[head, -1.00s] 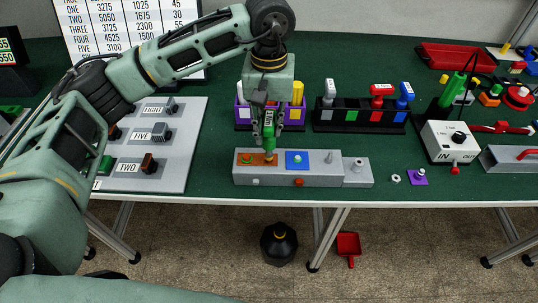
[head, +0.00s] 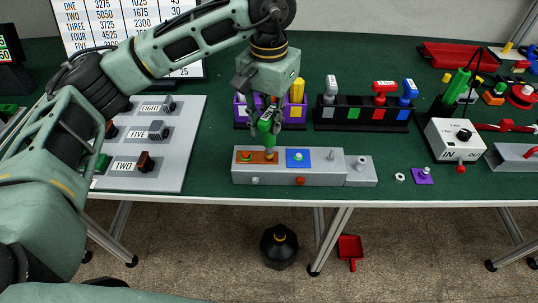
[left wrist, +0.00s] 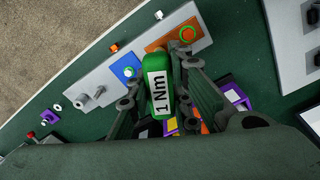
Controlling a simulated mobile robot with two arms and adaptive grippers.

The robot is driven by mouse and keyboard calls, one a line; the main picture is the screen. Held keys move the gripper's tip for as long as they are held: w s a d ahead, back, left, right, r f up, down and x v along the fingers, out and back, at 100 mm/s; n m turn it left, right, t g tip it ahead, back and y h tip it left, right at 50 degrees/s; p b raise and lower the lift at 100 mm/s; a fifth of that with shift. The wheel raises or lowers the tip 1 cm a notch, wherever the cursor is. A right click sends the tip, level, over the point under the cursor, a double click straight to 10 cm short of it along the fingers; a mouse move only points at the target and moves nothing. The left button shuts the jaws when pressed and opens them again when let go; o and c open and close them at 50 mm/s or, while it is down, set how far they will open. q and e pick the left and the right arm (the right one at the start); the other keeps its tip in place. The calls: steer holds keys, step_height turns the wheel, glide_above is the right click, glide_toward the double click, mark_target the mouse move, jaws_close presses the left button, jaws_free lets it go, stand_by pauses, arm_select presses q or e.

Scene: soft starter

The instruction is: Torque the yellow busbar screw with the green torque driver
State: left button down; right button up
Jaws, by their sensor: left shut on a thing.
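My left gripper (head: 268,119) is shut on the green torque driver (head: 264,125), which is nearly upright with its tip down. The driver also shows in the left wrist view, its white label reading "1 Nm" (left wrist: 160,92) between the fingers. Below it is an orange busbar plate (head: 256,161) on a grey block (head: 330,176), with a green ring (head: 246,156) at its left. A small yellowish screw (head: 269,153) is at the plate's right, under the driver's tip. I cannot tell whether the tip touches it. My right gripper is not in view.
A blue plate (head: 307,159) is beside the busbar. A purple holder (head: 242,113) stands close behind the driver. A black rack (head: 360,117) and a white IN/OUT box (head: 455,138) stand to the right. A grey switch panel (head: 184,135) is at left.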

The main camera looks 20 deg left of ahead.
arm_select(q)
steer(key=shift+f+m+b, duration=0.15)
steer(key=shift+m+b, duration=0.65)
steer(key=shift+m, duration=0.3)
steer(key=shift+m+b, duration=0.3)
steer(key=shift+m, duration=0.9)
steer(key=shift+n+b, duration=0.35)
steer(key=shift+n, duration=1.95)
